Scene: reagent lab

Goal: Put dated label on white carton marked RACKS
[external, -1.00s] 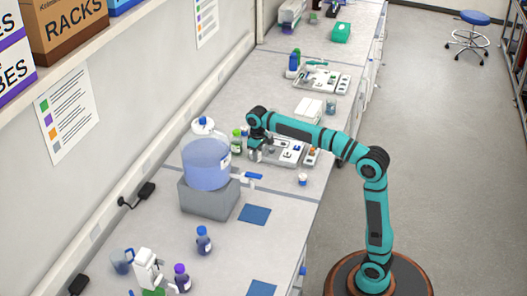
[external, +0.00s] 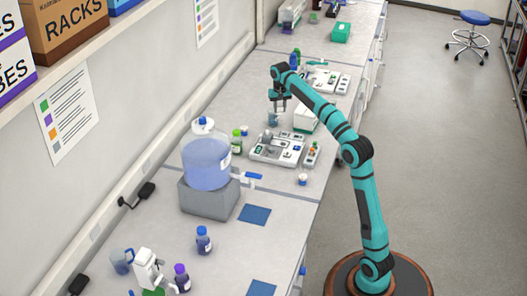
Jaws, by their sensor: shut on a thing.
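My gripper (external: 280,106) is above the bench, left of a white carton (external: 304,121) and higher than it. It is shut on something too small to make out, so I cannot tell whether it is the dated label. The white carton stands on the bench behind the tray, partly hidden by my arm. No marking on it can be read. A brown carton (external: 67,28) on the wall shelf reads RACKS, but it is not white.
A tray (external: 263,158) with small items lies in front of the white carton. A blue-grey cup (external: 272,119) stands below my gripper. A large blue carboy (external: 206,164) on a grey block and a green-capped bottle (external: 237,142) stand to the left. Bare bench lies around the blue mat (external: 255,215).

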